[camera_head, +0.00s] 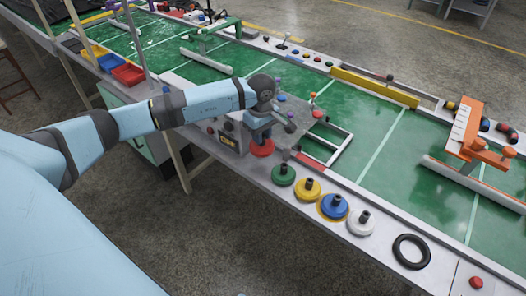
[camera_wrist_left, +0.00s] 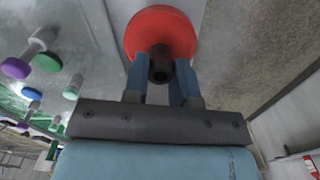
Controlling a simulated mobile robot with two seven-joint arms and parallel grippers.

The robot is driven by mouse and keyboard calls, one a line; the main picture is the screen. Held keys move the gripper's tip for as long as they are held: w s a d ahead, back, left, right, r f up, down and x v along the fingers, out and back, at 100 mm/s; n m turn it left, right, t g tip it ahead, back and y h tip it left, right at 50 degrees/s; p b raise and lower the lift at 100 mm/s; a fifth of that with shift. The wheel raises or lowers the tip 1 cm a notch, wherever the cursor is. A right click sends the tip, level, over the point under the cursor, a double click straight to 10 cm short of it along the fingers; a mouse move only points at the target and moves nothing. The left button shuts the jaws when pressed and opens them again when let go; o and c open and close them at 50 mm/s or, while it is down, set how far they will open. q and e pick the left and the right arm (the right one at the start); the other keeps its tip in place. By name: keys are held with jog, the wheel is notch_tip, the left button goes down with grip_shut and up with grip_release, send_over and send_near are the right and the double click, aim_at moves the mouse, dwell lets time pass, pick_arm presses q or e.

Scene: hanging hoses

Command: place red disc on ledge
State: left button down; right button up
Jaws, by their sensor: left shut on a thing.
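The red disc (camera_head: 262,148) has a dark knob and is at the left end of a row of coloured discs, over the grey front ledge (camera_head: 330,236). My left gripper (camera_head: 260,134) points down and is shut on the disc's knob. In the left wrist view, the red disc (camera_wrist_left: 161,27) lies beyond the two blue fingers (camera_wrist_left: 162,78), with the dark knob between them. I cannot tell whether the disc touches the ledge. My right gripper is not in view.
Green (camera_head: 283,176), yellow (camera_head: 307,190), blue (camera_head: 333,208) and white (camera_head: 361,223) discs stand to the right along the ledge. Beyond them are a black ring (camera_head: 411,238) and a red button (camera_head: 476,282). A yellow-labelled box (camera_head: 228,140) is close on the left.

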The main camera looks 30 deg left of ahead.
aim_at(261, 150)
pick_arm(q)
notch_tip(261, 150, down, 3)
jog(key=shift+r, duration=0.1)
notch_tip(261, 150, down, 4)
jog(key=shift+f, duration=0.1)
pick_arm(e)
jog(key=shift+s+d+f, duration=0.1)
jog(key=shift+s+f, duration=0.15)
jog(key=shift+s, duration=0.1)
